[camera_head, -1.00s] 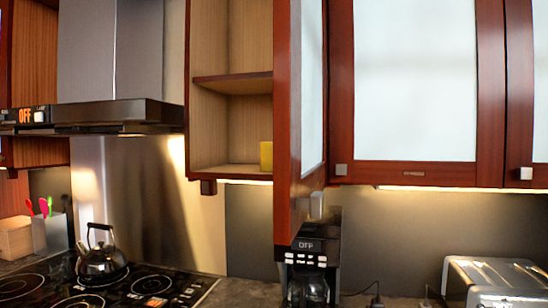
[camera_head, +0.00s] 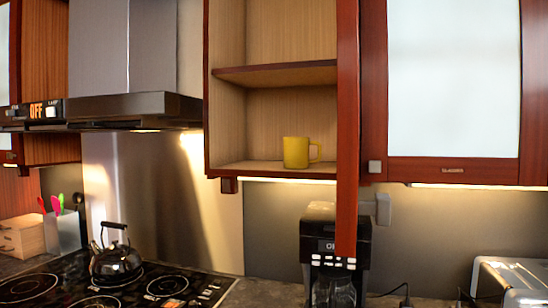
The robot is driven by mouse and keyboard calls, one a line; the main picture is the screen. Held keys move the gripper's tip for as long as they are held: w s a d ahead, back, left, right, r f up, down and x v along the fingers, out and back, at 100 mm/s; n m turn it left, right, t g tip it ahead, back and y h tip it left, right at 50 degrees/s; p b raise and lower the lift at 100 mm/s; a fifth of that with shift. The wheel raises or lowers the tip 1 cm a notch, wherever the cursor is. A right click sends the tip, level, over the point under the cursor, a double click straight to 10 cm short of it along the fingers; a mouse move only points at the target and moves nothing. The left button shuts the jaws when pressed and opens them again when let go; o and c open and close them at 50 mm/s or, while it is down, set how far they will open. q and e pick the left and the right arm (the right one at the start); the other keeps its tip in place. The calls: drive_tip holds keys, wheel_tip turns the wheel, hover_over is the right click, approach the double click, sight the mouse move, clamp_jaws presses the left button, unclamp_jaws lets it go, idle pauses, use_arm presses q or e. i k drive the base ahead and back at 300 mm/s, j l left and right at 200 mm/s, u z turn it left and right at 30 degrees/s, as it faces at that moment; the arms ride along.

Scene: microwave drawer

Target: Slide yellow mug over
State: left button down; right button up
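The yellow mug (camera_head: 296,153) stands upright on the bottom shelf of the open wall cabinet (camera_head: 228,125), toward the right side. Its handle points right. The cabinet's door (camera_head: 347,120) stands open and is seen nearly edge-on, just right of the mug. Neither of my grippers shows in the head view.
A coffee maker (camera_head: 335,250) stands on the counter below the door. A stove with a kettle (camera_head: 115,262) is at the lower left, under a range hood (camera_head: 130,107). A toaster (camera_head: 508,282) is at the lower right. The shelf left of the mug is bare.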

sight(296, 150)
drive_tip(key=i+j+z, duration=0.15)
drive_tip(key=z, duration=0.15)
drive_tip(key=j+z, duration=0.3)
drive_tip(key=i+j+z, duration=0.25)
drive_tip(key=j, duration=0.15)
drive_tip(key=k+l, duration=0.05)
drive_tip(key=k, duration=0.05)
